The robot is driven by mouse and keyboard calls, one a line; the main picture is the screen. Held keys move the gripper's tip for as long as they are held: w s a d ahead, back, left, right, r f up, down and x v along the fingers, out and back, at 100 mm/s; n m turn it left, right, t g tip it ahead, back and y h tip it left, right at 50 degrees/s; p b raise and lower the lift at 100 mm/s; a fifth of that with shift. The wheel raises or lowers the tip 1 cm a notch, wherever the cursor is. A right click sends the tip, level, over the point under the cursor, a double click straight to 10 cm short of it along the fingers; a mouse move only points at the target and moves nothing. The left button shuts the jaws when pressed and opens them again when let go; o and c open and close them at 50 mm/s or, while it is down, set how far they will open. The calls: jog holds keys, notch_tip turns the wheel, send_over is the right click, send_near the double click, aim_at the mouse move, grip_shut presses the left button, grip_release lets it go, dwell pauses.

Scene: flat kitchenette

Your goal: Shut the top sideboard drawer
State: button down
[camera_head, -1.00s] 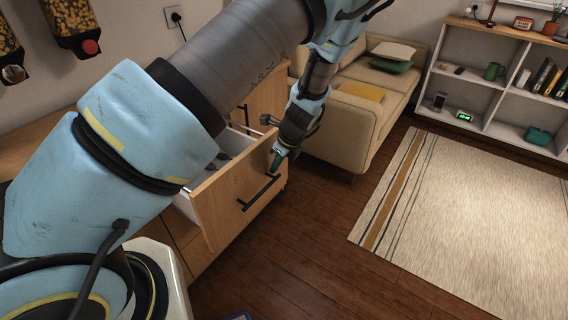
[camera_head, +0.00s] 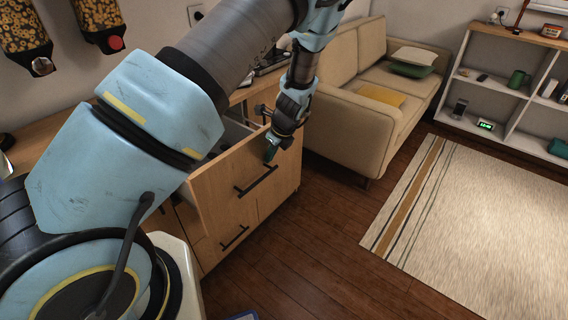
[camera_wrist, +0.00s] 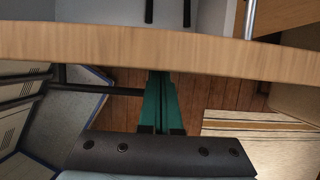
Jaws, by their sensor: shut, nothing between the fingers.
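The top sideboard drawer (camera_head: 217,200) has a light wood front with a black bar handle (camera_head: 257,180). It stands partly open, pulled out from the sideboard, and its inside shows behind the front panel. My gripper (camera_head: 270,153) is shut and empty, pointing down at the outer face of the drawer front, above the handle. In the wrist view the green fingers (camera_wrist: 160,100) are together at the drawer front's top edge (camera_wrist: 90,43). Whether they touch the wood I cannot tell. The drawer's grey inside (camera_wrist: 100,12) lies beyond that edge.
A lower drawer with its own handle (camera_head: 234,238) is below. A beige sofa (camera_head: 345,135) stands just behind and right of the sideboard. Dark wood floor (camera_head: 310,225) is free in front, with a striped rug (camera_head: 480,220) to the right.

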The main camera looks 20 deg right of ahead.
jog(key=w+a, duration=0.4)
jog(key=w, duration=0.4)
jog(key=w+a, duration=0.5)
jog(key=w, duration=0.4)
jog(key=shift+a, duration=0.2)
